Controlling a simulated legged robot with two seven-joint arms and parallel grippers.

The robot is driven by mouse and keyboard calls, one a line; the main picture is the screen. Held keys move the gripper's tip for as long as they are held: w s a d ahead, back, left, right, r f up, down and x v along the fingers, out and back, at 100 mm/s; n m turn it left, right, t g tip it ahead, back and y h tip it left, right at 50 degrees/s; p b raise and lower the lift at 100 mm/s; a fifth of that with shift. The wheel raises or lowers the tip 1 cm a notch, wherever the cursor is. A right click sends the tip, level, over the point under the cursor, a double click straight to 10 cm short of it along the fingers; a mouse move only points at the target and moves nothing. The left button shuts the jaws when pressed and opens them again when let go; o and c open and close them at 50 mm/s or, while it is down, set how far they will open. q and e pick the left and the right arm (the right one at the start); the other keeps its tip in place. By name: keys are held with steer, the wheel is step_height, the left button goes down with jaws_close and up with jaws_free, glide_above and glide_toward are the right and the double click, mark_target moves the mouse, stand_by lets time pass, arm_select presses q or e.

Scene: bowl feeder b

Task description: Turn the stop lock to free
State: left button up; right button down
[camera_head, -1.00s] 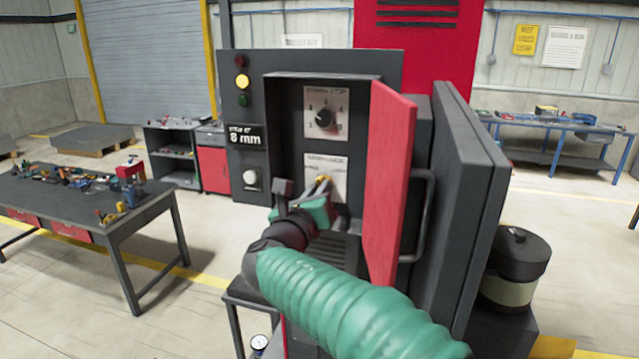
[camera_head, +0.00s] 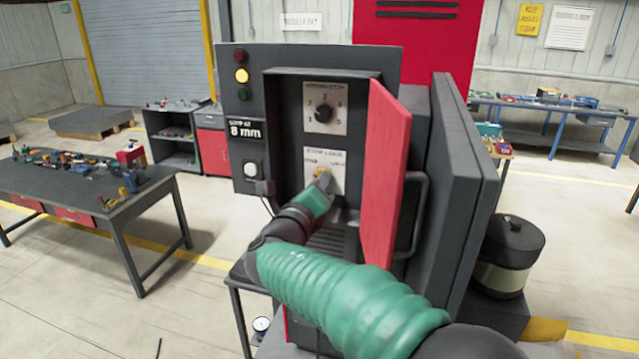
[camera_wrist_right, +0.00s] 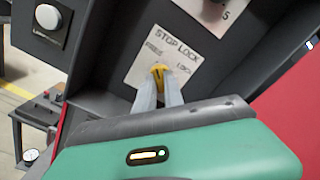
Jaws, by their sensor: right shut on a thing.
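The stop lock plate (camera_head: 319,160), white with printed labels, is on the panel inside the machine's dark recess, below a dial plate. It also shows in the right wrist view (camera_wrist_right: 186,52). Its yellow knob (camera_wrist_right: 158,69) sits between the fingertips of my right gripper (camera_wrist_right: 159,80), which is shut on it. In the head view the gripper (camera_head: 322,178) hides most of the knob. The knob's exact pointing direction is hard to tell. The left gripper is not in view.
A black dial (camera_head: 323,114) is above the stop lock. The open red door (camera_head: 384,175) stands close to the right of my arm. A workbench (camera_head: 60,195) stands farther left.

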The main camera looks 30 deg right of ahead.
steer(key=shift+r, duration=0.2)
steer(key=c, duration=1.5)
jaws_free()
steer(key=shift+a+f, duration=0.1)
steer(key=shift+o, duration=0.3)
steer(key=shift+w+a, duration=0.1)
steer(key=shift+a, duration=0.05)
steer(key=shift+s+a+f+b, duration=0.15)
steer(key=shift+s+a+b, duration=0.1)
steer(key=shift+a+b, duration=0.05)
steer(key=b+v, duration=0.5)
steer(key=v, duration=1.1)
steer(key=shift+b, duration=0.35)
